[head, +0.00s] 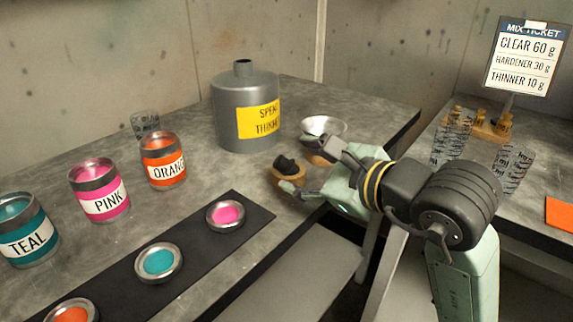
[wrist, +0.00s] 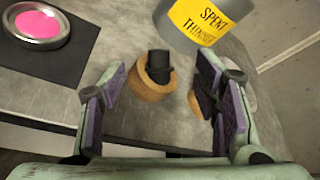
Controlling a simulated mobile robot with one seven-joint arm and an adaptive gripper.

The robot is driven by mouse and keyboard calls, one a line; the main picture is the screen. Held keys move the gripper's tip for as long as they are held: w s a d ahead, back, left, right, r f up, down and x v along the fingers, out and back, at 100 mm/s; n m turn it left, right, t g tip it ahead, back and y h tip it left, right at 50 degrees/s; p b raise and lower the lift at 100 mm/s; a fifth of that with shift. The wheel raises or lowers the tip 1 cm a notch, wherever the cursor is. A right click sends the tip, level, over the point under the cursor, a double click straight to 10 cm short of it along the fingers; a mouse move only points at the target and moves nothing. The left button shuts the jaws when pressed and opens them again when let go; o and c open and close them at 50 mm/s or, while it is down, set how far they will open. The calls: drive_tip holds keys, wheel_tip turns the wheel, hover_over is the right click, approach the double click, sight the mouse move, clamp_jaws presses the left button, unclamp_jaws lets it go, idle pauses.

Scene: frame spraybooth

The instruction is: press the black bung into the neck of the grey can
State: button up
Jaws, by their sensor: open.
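The grey can (head: 232,92) stands upright on the table in the head view, with a yellow "SPENT THINNER" label and a short neck (head: 243,67) on top. Part of the can (wrist: 176,27) shows at the top of the wrist view; its neck is out of that frame. The black bung (head: 286,164) sits in a round wooden holder (head: 296,184) in front of the can. In the wrist view the bung (wrist: 158,68) stands up from the holder (wrist: 150,92). My gripper (wrist: 160,92) is open, with its fingers on either side of the bung and holder. It (head: 314,170) appears close to them in the head view.
Orange (head: 163,172), pink (head: 100,203) and teal (head: 27,242) paint tins stand left. Their lids lie on a black mat (head: 190,240). A second table (head: 480,190) holds clear cups and a ticket stand.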

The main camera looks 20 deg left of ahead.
sight(280, 162)
drive_tip(key=p+x, duration=0.1)
drive_tip(key=x, duration=0.4)
drive_tip(key=shift+s+a+r, duration=0.1)
drive_tip(key=shift+s+a, duration=0.05)
drive_tip(key=shift+w+a+f, duration=0.2)
drive_tip(key=shift+w+a, duration=0.1)
drive_tip(key=shift+a, duration=0.05)
drive_tip(key=shift+c, duration=0.5)
drive_tip(key=c, duration=0.8)
drive_tip(key=shift+s+f, duration=0.1)
drive_tip(key=c, duration=0.3)
drive_tip(key=shift+a, duration=0.1)
drive_tip(key=shift+c, duration=0.2)
